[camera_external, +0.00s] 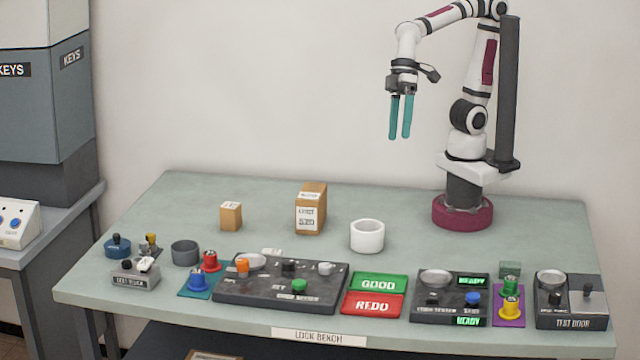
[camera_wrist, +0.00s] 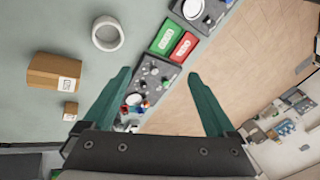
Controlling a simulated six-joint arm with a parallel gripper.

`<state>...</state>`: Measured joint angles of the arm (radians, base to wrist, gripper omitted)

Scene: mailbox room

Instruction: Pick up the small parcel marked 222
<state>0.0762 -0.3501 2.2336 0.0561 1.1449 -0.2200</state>
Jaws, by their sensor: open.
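A small brown parcel (camera_external: 231,216) stands on the bench at the left of centre, and it also shows in the wrist view (camera_wrist: 71,110). It has a pale label, but the marking is too small to read. A larger brown parcel (camera_external: 312,207) with white labels stands to its right, and it also shows in the wrist view (camera_wrist: 52,71). I cannot read its number clearly. My gripper (camera_external: 399,137) hangs high above the back right of the bench, with teal fingers pointing down. It is open and empty, apart from both parcels. The fingers also show in the wrist view (camera_wrist: 160,74).
A white ring-shaped cup (camera_external: 367,237) stands right of the larger parcel. Control panels (camera_external: 282,287), green GOOD (camera_external: 378,283) and red REDO (camera_external: 373,305) pads and several knobs line the front edge. The bench around the small parcel is clear.

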